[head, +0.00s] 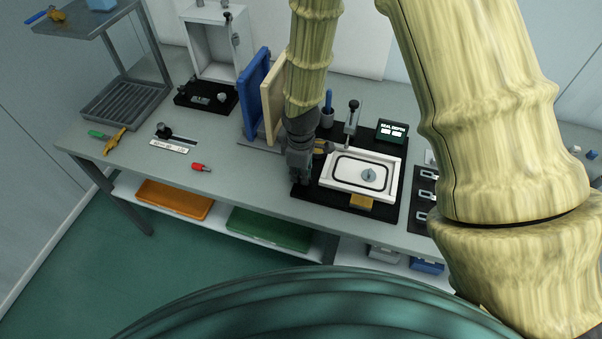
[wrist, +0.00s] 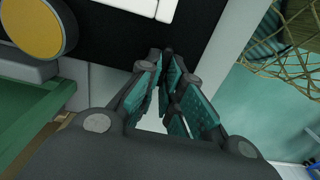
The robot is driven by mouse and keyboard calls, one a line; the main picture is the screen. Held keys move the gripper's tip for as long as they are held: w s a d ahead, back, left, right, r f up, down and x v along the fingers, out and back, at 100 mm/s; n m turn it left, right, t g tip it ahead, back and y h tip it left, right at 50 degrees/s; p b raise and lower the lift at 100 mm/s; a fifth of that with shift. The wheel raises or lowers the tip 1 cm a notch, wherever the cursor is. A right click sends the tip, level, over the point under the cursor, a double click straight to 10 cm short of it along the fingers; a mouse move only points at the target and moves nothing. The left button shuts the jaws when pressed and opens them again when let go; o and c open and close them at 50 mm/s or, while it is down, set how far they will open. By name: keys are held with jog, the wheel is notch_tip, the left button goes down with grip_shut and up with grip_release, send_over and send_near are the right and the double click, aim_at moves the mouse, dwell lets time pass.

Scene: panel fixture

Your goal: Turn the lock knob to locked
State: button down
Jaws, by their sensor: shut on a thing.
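The panel fixture is a black base plate (head: 388,208) carrying a white framed panel (head: 395,178) with a dark oval outline and a small grey round piece (head: 369,175). My gripper (head: 302,180) points down at the left end of the base plate. In the wrist view its fingers (wrist: 168,58) are nearly together at the plate's edge, closed on a small dark piece, apparently the lock knob. The fingers hide most of it, and its turn angle cannot be read. A yellow round part (wrist: 36,28) shows at upper left in the wrist view, apart from the fingertips.
A display box (head: 392,131) and an upright black-topped lever (head: 352,112) stand behind the panel. Blue (head: 254,86) and cream (head: 273,98) boards stand close left of my gripper. A red piece (head: 201,167) lies farther left.

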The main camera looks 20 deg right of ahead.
jog(key=shift+w, duration=0.1)
dwell(0.4)
jog(key=c, duration=1.6)
grip_release()
jog(key=shift+r, duration=0.1)
notch_tip(320, 180, up, 12)
